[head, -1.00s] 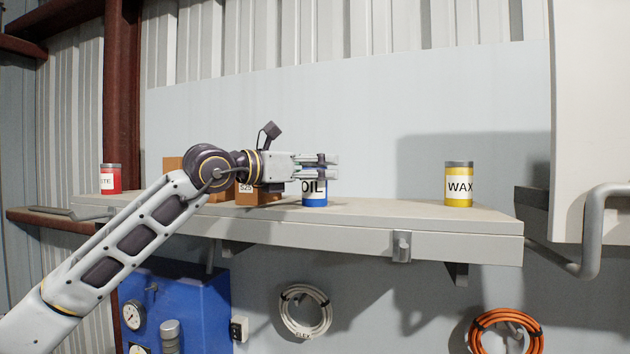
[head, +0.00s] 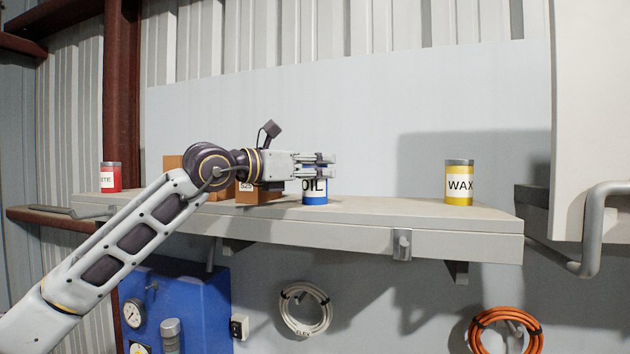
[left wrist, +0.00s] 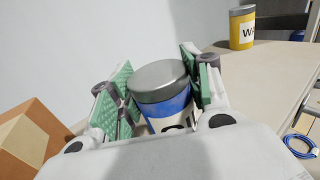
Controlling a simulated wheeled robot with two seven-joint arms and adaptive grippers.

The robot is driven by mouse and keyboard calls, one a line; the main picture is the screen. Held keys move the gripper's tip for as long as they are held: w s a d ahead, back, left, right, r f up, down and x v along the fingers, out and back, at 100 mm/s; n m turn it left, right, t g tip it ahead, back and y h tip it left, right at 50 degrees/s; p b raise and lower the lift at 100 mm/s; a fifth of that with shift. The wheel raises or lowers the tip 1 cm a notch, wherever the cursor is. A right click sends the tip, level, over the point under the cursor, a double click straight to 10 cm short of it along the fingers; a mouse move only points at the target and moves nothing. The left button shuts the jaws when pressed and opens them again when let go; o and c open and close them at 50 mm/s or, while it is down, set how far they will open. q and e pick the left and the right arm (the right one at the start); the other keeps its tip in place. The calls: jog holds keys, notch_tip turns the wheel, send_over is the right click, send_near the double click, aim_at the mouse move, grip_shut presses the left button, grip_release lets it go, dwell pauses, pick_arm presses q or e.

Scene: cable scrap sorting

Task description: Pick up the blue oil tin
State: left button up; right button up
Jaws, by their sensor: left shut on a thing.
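The blue oil tin (head: 315,197) stands upright on the grey shelf (head: 380,215), its white label reading "OIL". My left gripper (head: 318,166) is at the tin's upper part, reaching in from the left. In the left wrist view the tin's grey lid and blue body (left wrist: 163,93) sit between the green-padded fingers (left wrist: 160,90), which are shut on it. In the head view the fingers hide the tin's top. The tin's base appears to be at the shelf surface. My right gripper is not in view.
A yellow wax tin (head: 459,184) stands to the right, with clear shelf between. Brown boxes (head: 258,196) stand just left of the oil tin, partly behind my arm. A red tin (head: 110,177) stands at the far left. A pipe handle (head: 597,230) is at the right.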

pick_arm(q)
jog(key=shift+r, duration=0.2)
jog(key=shift+r+b, duration=0.55)
jog(key=shift+r, duration=4.3)
